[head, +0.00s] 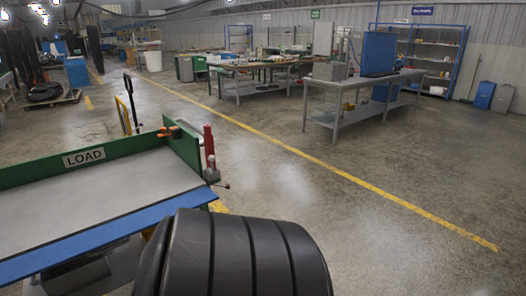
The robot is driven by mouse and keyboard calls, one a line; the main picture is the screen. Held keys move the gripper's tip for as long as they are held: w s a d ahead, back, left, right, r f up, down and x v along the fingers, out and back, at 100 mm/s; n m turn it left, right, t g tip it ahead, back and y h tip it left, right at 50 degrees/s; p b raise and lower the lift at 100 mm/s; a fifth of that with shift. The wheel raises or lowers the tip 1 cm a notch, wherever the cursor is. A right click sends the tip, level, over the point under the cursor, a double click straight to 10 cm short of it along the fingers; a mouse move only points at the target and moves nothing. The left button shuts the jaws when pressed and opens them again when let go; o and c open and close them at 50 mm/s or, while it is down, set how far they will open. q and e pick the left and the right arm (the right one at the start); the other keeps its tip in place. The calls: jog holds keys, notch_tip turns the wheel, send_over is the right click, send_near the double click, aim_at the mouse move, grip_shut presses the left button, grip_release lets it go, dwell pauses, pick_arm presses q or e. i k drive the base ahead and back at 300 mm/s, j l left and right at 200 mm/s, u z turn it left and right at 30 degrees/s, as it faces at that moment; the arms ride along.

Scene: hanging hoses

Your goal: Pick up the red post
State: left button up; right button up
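The red post (209,141) stands upright at the right end of the table marked LOAD, just outside its green end board. Its foot meets a small greyish fitting (212,174), with a thin dark rod sticking out to the right below. Neither of my grippers shows in the head view, so nothing is seen touching the post.
The LOAD table (90,205) has a grey top, green boards and a blue front edge. A large black ribbed rounded shape (240,260) fills the bottom centre; I cannot tell what it is. Open floor (330,225) lies right. Grey workbenches (345,112) stand farther back.

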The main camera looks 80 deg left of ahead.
aim_at(208, 136)
jog(key=u, duration=3.05)
jog(key=i+l+u, duration=0.2)
jog(key=i+l, duration=0.2)
